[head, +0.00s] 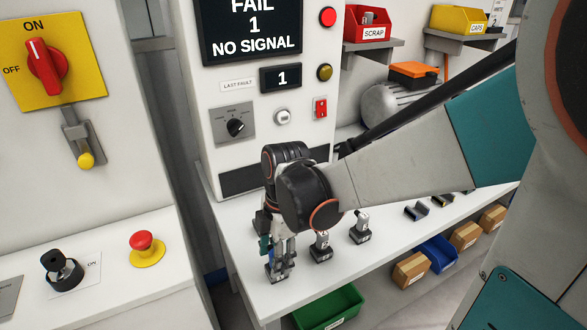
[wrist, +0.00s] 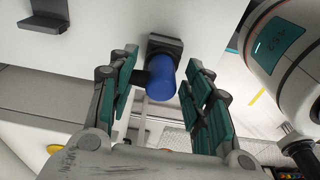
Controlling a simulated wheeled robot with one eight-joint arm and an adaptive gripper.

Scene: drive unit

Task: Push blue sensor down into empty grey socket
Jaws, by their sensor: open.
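The blue sensor (wrist: 161,77) is a blue cylinder with a dark side stub, seen in the wrist view between my fingers. Its far end meets a dark grey socket (wrist: 166,42) on the white bench; I cannot tell how deep it sits. My gripper (wrist: 160,64) is open, with a visible gap from the sensor to the right finger; the left finger is close to the dark stub. In the head view my gripper (head: 279,260) points down over a dark socket base (head: 278,276) near the bench's front edge. There my fingers hide most of the sensor.
Two grey sensors in dark bases, a nearer one (head: 321,246) and a farther one (head: 360,228), stand to the right. Dark empty-looking brackets (head: 416,211) lie beyond them. The test panel (head: 262,75) rises behind, reading FAIL 1 NO SIGNAL. A green bin (head: 328,307) is below the bench.

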